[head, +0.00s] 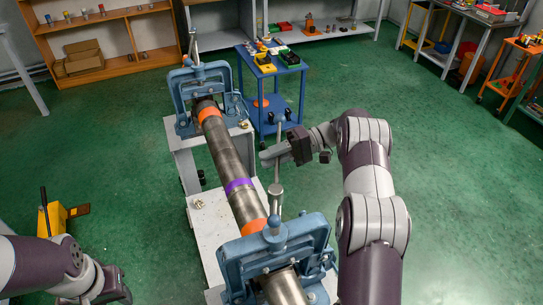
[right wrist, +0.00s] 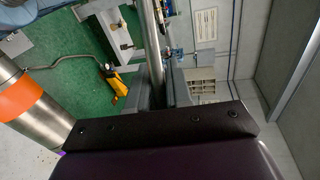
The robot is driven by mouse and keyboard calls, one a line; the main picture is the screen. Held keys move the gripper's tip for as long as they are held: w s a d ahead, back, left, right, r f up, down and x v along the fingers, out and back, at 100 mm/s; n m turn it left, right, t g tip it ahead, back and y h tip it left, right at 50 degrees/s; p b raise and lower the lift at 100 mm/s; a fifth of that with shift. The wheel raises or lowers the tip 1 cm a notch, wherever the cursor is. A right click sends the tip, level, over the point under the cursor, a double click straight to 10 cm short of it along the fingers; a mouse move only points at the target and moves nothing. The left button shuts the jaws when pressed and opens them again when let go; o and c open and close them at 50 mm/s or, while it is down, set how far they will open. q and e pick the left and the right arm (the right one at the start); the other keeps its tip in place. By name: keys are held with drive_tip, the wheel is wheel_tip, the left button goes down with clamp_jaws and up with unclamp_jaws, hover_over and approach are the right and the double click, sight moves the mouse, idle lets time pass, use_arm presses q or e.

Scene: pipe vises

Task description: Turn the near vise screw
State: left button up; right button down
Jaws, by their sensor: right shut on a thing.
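The near vise (head: 312,236) is a blue frame clamped around the pipe at the bottom of the head view. In the right wrist view the grey bar (right wrist: 153,45) runs up from the gripper's dark body. My left gripper (head: 112,288) is at the bottom left, well away from the vise; its fingers are not clear.
A steel pipe (head: 223,155) with orange and purple bands runs to the far blue vise (head: 205,80). Both vises stand on pale stands (head: 209,222). A blue cart (head: 268,70) with tools stands behind. Green floor is free to the right.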

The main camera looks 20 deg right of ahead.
drive_tip(key=shift+s+a+f, duration=0.15)
drive_tip(key=shift+s+f, duration=0.05)
drive_tip(key=shift+f, duration=0.45)
drive_tip(key=c, duration=1.1)
unclamp_jaws()
drive_tip(key=shift+w+r, duration=0.15)
drive_tip(key=shift+r, duration=0.1)
drive_tip(key=d+b, duration=0.1)
drive_tip(key=d, duration=0.1)
drive_tip(key=d+r+b, duration=0.1)
drive_tip(key=d, duration=0.2)
drive_tip(key=d+b, duration=0.2)
drive_tip(key=shift+d+r, duration=0.15)
